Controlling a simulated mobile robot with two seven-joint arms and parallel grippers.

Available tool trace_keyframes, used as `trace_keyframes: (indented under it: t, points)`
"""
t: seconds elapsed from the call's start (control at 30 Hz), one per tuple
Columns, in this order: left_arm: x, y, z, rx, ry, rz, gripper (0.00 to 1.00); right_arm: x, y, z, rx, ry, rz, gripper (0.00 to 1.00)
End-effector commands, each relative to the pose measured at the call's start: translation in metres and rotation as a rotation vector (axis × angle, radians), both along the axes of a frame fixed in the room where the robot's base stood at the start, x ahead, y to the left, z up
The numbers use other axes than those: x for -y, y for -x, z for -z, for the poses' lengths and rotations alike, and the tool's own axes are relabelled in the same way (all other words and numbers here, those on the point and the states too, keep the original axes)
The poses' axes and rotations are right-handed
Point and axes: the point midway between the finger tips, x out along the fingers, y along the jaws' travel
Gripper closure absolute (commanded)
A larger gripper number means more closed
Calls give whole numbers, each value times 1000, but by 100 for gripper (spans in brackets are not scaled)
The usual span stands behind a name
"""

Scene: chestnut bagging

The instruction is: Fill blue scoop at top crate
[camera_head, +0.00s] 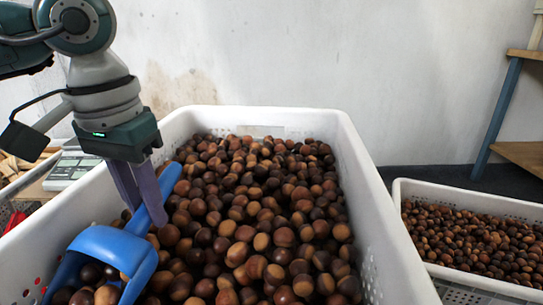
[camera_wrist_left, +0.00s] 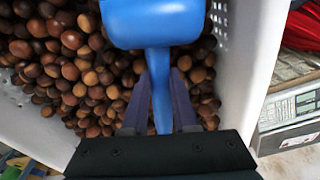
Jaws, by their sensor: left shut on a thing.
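The top crate (camera_head: 372,205) is white, perforated and full of brown chestnuts (camera_head: 262,215). The blue scoop (camera_head: 118,245) is at the crate's near left, low against the nuts, with several chestnuts in its bowl. My left gripper (camera_head: 148,208) is shut on the scoop's handle, its fingers pointing down into the crate. In the left wrist view the handle (camera_wrist_left: 160,92) runs between the two fingers (camera_wrist_left: 160,108), and the bowl (camera_wrist_left: 155,22) shows from its blue underside, which hides its contents. My right gripper is in neither view.
A second white crate (camera_head: 470,281) of smaller-looking chestnuts stands lower at the right. A scale-like device (camera_head: 72,172) and something red (camera_head: 14,222) lie left of the top crate. A wooden shelf with a blue leg (camera_head: 497,120) stands at the far right. A pale wall is behind.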

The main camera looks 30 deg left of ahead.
Motion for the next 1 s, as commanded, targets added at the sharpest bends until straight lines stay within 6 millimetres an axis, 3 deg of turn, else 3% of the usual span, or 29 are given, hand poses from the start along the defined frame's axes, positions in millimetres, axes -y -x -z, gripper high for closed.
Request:
trace_keyframes:
  t: [0.07, 0.3, 0.7, 1.0]
  points:
    - [1, 8, 2, -45, 9, -1, 100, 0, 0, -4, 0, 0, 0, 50]
    - [0, -2, -15, -228, 53, -2, 100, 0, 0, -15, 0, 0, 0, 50]
    - [-3, -15, -61, -302, 68, 0, 100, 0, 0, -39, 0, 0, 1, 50]
    - [-4, -20, -77, -334, 74, 0, 100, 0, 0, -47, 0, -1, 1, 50]
